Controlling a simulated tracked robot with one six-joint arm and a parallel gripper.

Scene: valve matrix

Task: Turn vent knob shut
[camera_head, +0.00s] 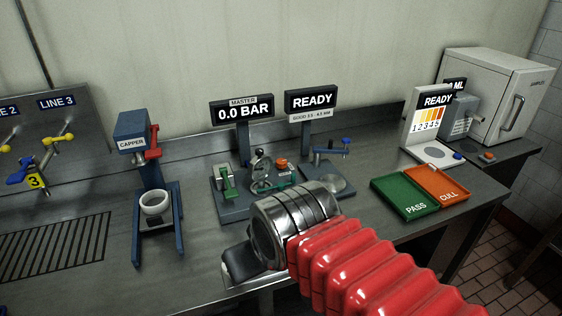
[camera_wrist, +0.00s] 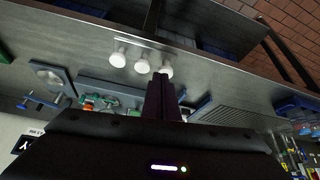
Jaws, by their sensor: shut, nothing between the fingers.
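The master rig (camera_head: 235,207) stands on the bench under a display reading 0.0 BAR. It carries a green clamp-like part (camera_head: 226,182), a round gauge or wheel (camera_head: 262,174) and an orange knob (camera_head: 281,163) on a green body. No label marks which part is the vent knob, and I cannot tell its turn position. In the wrist view the orange knob (camera_wrist: 88,102) shows small, left of my gripper (camera_wrist: 163,80). The gripper's dark fingers are together, empty and apart from the knob. In the head view my metal wrist hides part of the bench before the rig.
A capper stand (camera_head: 158,205) is left of the rig. A READY stand (camera_head: 325,178) is right of it, then green PASS (camera_head: 405,197) and orange CULL (camera_head: 440,186) trays. Several white round-topped items (camera_wrist: 142,65) stand near the fingers in the wrist view.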

